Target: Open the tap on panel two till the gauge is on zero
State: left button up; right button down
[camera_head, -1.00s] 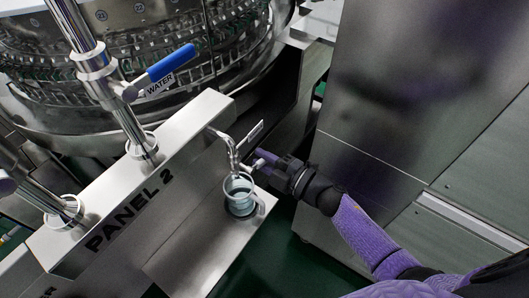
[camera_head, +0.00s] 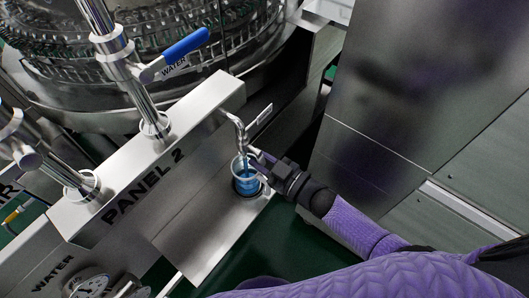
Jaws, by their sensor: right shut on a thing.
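The small steel tap (camera_head: 236,122) sticks out of the side of panel two (camera_head: 150,185). Below its spout stands a clear cup (camera_head: 241,176) with blue liquid in it, and a blue stream seems to run from the spout into it. My left gripper is not in view.
A blue-handled water valve (camera_head: 180,48) stands on a pipe above the panel. A steel drum (camera_head: 190,60) fills the back. A tall steel cabinet (camera_head: 400,110) stands to the right. Green floor (camera_head: 295,240) is clear below the cup's shelf.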

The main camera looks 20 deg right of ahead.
jog(key=shift+s+a+m, duration=0.2)
jog(key=shift+a+m, duration=0.05)
jog(key=shift+m, duration=0.4)
jog(key=shift+s+a+m, duration=0.2)
jog(key=shift+m, duration=0.45)
jog(key=c, duration=0.5)
grip_release()
jog(key=p+v, duration=0.1)
jog(key=v, duration=0.9)
jog(key=shift+p, duration=0.35)
